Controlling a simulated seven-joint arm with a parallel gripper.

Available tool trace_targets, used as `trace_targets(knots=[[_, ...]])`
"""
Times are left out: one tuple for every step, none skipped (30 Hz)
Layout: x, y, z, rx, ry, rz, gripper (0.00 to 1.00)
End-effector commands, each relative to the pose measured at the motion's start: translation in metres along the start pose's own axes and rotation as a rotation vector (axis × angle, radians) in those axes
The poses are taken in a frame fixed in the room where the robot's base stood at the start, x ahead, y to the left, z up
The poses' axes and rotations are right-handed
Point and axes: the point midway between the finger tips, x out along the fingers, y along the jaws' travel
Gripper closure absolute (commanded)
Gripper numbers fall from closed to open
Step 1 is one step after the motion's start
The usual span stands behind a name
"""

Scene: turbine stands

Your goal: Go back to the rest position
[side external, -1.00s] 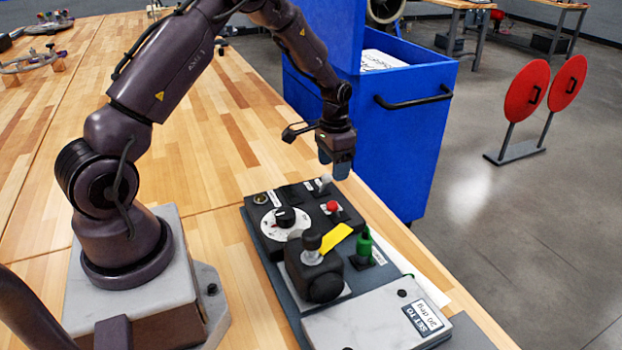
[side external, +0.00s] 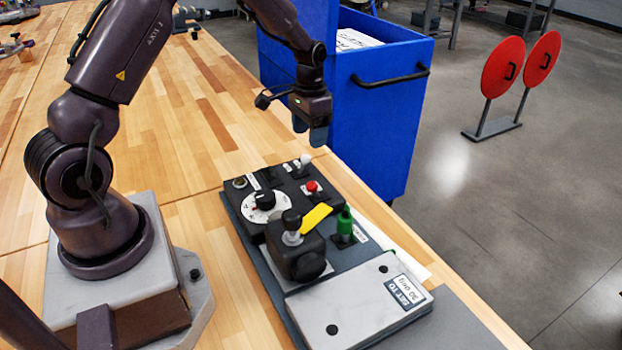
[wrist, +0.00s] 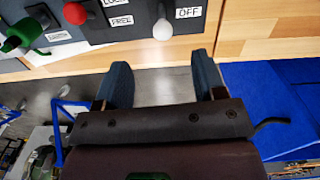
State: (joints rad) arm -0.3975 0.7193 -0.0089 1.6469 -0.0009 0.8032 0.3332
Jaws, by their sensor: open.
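My gripper (side external: 310,136) hangs open and empty over the far end of the dark control panel (side external: 240,207), just above the white-tipped toggle (side external: 305,159). In the wrist view my two blue-grey fingers (wrist: 162,78) are spread apart. The white knob (wrist: 162,29) lies beyond them, between the FREE and OFF labels, with no finger touching it. The panel also carries a red button (side external: 312,186), a white dial with a black knob (side external: 264,200), a yellow lever (side external: 316,217) on a black valve body and a green handle (side external: 345,224).
A blue cart (side external: 372,130) with a black handle stands just behind my gripper, beyond the table edge. Two red discs (side external: 502,68) stand on the floor at right.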

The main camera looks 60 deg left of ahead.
Motion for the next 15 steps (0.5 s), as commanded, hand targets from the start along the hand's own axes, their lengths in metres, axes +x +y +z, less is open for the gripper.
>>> trace_targets(knots=[[0.005,0.005,0.014,-0.026,-0.037,0.012,0.36],[0.001,0.008,0.021,-0.045,-0.045,0.014,0.36],[-0.009,0.013,0.028,-0.061,-0.047,0.013,0.36],[-0.016,0.017,0.034,-0.070,-0.046,0.012,0.36],[-0.024,0.022,0.039,-0.079,-0.044,0.010,0.36],[-0.035,0.029,0.046,-0.087,-0.038,0.007,0.36],[-0.044,0.034,0.051,-0.093,-0.031,0.004,0.36],[-0.053,0.040,0.057,-0.097,-0.023,0.001,0.36],[-0.065,0.047,0.065,-0.102,-0.011,-0.003,0.36],[-0.074,0.053,0.071,-0.105,0.000,-0.006,0.36],[-0.083,0.059,0.078,-0.108,0.011,-0.009,0.36],[-0.096,0.067,0.087,-0.108,0.029,-0.013,0.36],[-0.104,0.073,0.095,-0.109,0.044,-0.016,0.36],[-0.113,0.079,0.103,-0.107,0.059,-0.018,0.36],[-0.123,0.087,0.113,-0.107,0.082,-0.021,0.36]])
